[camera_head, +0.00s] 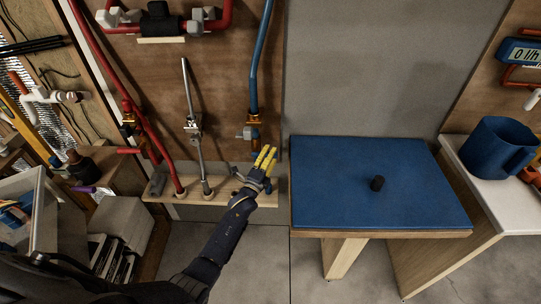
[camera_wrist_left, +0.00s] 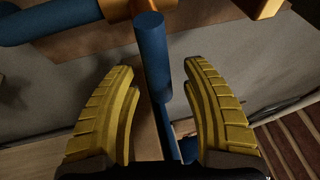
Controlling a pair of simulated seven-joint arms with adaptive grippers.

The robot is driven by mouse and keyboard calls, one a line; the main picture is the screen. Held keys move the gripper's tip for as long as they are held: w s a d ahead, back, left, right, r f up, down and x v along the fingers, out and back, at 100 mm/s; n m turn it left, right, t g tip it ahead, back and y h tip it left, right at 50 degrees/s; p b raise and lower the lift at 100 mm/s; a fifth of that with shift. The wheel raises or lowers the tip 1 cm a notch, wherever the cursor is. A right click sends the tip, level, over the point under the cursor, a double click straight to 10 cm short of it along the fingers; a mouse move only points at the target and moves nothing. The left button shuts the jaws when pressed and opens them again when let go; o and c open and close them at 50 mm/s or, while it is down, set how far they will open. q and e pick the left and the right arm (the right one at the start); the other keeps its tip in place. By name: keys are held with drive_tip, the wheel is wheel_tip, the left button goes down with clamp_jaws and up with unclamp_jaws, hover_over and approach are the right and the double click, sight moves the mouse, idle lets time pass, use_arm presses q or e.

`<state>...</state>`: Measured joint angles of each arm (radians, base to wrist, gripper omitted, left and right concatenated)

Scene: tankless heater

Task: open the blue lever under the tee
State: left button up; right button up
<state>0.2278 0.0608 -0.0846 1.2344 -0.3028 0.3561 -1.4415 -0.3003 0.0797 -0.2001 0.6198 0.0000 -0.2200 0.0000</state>
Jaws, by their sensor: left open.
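The blue pipe (camera_head: 262,50) runs down the wooden panel to a brass tee (camera_head: 254,119). My left gripper (camera_head: 266,158), with yellow fingers, is just below the tee, open and empty. In the left wrist view, a blue rod-like lever (camera_wrist_left: 153,55) reaches down from the brass fitting (camera_wrist_left: 120,8) between the two open fingers (camera_wrist_left: 160,90), with a gap on both sides. I cannot see either finger touching it. In the head view the lever is too small and partly covered by the fingers to make out clearly. My right gripper is not in view.
A red pipe (camera_head: 149,128) and a grey metal pipe (camera_head: 189,97) stand left of the blue one. A wooden ledge (camera_head: 221,190) lies below.

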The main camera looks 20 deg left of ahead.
use_arm(q)
drive_tip(key=shift+w, duration=0.1)
drive_tip(key=shift+c, duration=0.5)
clamp_jaws()
